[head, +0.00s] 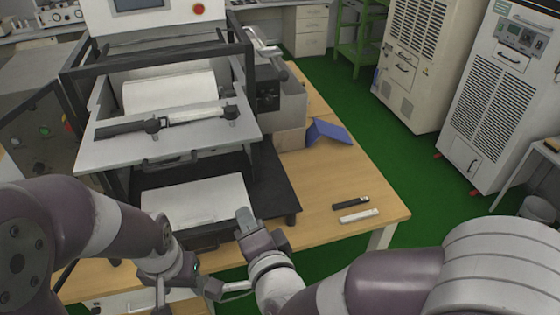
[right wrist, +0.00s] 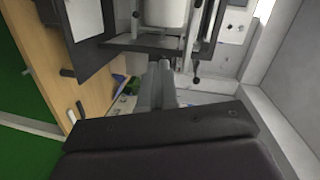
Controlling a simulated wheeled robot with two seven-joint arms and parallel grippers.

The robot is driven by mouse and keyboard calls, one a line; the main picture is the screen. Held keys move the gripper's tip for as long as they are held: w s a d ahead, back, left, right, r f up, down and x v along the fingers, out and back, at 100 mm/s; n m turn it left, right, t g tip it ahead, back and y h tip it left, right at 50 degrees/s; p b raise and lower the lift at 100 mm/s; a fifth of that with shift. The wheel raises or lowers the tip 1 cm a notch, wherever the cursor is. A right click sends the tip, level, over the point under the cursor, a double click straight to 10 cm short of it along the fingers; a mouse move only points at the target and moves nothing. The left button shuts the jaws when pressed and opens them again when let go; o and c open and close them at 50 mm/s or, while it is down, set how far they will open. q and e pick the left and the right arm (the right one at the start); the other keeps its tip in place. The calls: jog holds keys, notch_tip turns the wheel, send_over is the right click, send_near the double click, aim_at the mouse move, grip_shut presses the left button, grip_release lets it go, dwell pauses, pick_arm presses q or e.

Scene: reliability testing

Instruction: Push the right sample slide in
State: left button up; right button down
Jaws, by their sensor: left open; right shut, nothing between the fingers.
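A machine on the table holds a grey slide plate (head: 165,152) that sticks out toward me, with a bar (head: 190,116) across it, black at its left end and lighter toward the right. I cannot tell which part is the right sample slide. A white plate (head: 215,190) lies lower down, under the grey plate. My right gripper (head: 246,217) is shut and empty, just in front of the lower plate's right corner. In the right wrist view its closed fingers (right wrist: 161,84) point toward the machine. My left gripper (head: 183,292) is open, low at the front.
A black bar (head: 350,203) and a white bar (head: 358,215) lie on the wooden table (head: 325,175) near its right corner. A blue object (head: 330,131) lies beside the machine. White cabinets (head: 500,100) stand across the green floor at right.

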notch_tip(320, 180, up, 3)
jog(key=d+m+t+h, duration=0.1)
jog(key=d+m+t, duration=0.1)
jog(key=m, duration=0.1)
jog(key=p, duration=0.4)
send_near(238, 144)
jog(key=shift+m, duration=0.4)
jog(key=x, duration=0.5)
jog(key=shift+w+r, duration=0.1)
jog(key=shift+w, duration=0.15)
jog(key=shift+w+a+p, duration=0.25)
jog(key=shift+w+p, duration=0.15)
jog(key=shift+w, duration=0.2)
